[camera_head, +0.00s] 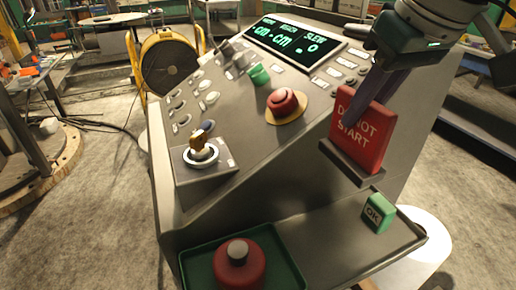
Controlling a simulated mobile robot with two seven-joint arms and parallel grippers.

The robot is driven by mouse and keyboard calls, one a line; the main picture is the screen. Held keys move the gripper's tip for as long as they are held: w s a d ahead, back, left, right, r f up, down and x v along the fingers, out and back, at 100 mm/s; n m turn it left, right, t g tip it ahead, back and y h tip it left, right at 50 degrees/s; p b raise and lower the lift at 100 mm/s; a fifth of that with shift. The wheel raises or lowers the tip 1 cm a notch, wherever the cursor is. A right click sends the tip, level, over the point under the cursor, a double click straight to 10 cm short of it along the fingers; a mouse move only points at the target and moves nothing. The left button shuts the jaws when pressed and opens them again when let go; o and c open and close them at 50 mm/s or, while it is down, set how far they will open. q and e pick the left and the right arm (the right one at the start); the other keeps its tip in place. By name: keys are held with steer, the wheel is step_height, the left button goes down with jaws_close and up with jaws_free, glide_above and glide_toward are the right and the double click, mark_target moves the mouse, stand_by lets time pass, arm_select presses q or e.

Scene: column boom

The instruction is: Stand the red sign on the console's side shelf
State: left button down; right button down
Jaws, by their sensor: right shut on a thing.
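The red sign (371,143) reads "DO NOT START", partly covered by a gripper finger, and has a dark base strip (350,163). My right gripper (378,100) comes in from the top right and is shut on the sign's upper part. The sign is roughly upright, slightly tilted in the picture. Its base appears to hang above the side shelf (318,238), apart from it. The shelf juts from the lower part of the grey console (310,150). My left gripper is not in view.
On the shelf, a green "OK" block (378,214) stands below the sign, and a green tray (197,268) holds a red knob-topped object (238,265). Bare shelf lies between them. The console carries a red button (284,101), a key switch (199,148) and a display (293,41).

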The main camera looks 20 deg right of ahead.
steer(key=f+b, duration=0.1)
steer(key=f, duration=0.6)
steer(key=f+b, duration=0.1)
steer(key=f, duration=0.5)
steer(key=f+b, duration=0.2)
steer(key=f, duration=0.5)
steer(key=shift+d+f, duration=0.25)
steer(key=shift+f, duration=0.05)
steer(key=shift+f, duration=0.2)
steer(key=c, duration=0.8)
jaws_free()
